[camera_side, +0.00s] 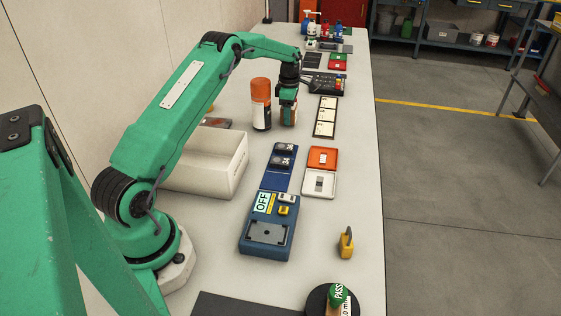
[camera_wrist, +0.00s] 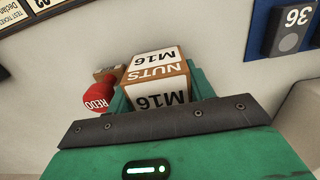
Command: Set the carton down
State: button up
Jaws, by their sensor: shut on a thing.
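The carton is a small brown-and-white box printed "NUTS M16". In the wrist view the carton (camera_wrist: 158,75) sits between the green jaws of my gripper (camera_wrist: 158,98), with its white M16 faces showing. In the side view my gripper (camera_side: 288,101) points down over the table, just right of the orange-capped can. The carton (camera_side: 291,115) is partly hidden by the jaws there. Its lower end is close to the tabletop, and I cannot tell whether it touches.
An orange-capped can (camera_side: 261,104) stands close left of my gripper. A white open box (camera_side: 212,162), a blue "OFF" device (camera_side: 268,228) and a framed card strip (camera_side: 325,117) lie around. A red "REDO" stamp (camera_wrist: 97,99) is beside the carton. Some bare table surrounds the gripper.

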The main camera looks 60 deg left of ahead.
jog(key=shift+f, duration=0.5)
jog(key=shift+f, duration=0.2)
jog(key=o, duration=1)
jog(key=shift+o, duration=0.2)
notch_tip(320, 180, up, 12)
jog(key=shift+r, duration=0.15)
jog(key=shift+d, duration=0.1)
